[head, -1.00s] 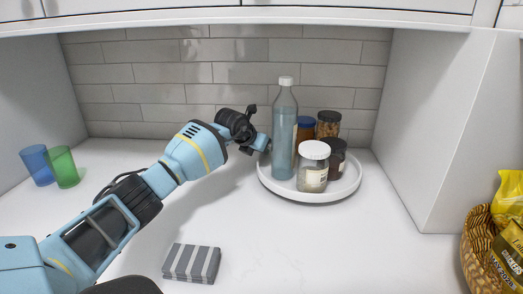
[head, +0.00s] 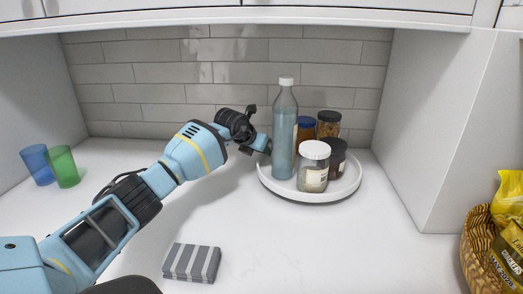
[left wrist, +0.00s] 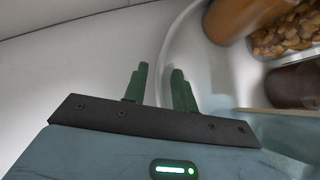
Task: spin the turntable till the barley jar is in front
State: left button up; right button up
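The white round turntable (head: 300,197) stands on the counter at the back and also shows in the left wrist view (left wrist: 178,45). It carries a clear white-lidded jar (head: 314,166) at the front, a dark jar (head: 337,158) to its right, a jar of brown pieces (head: 328,124) at the back, a blue-lidded jar (head: 305,134) and a tall bottle (head: 284,140) at the left. I cannot read which jar is barley. My left gripper (left wrist: 159,70) is at the turntable's left edge, fingers apart, with the rim near and between them. Contact is unclear. My right gripper is out of view.
A striped grey cloth (head: 191,263) lies at the front of the counter. A blue cup (head: 37,164) and a green cup (head: 63,166) stand at the left. A wicker basket (head: 478,250) with packets is at the right. The counter before the turntable is clear.

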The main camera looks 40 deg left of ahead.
pick_arm(q)
jog(key=v, duration=0.7)
jog(key=shift+s+r, duration=0.25)
jog(key=shift+s, duration=0.05)
dwell(0.4)
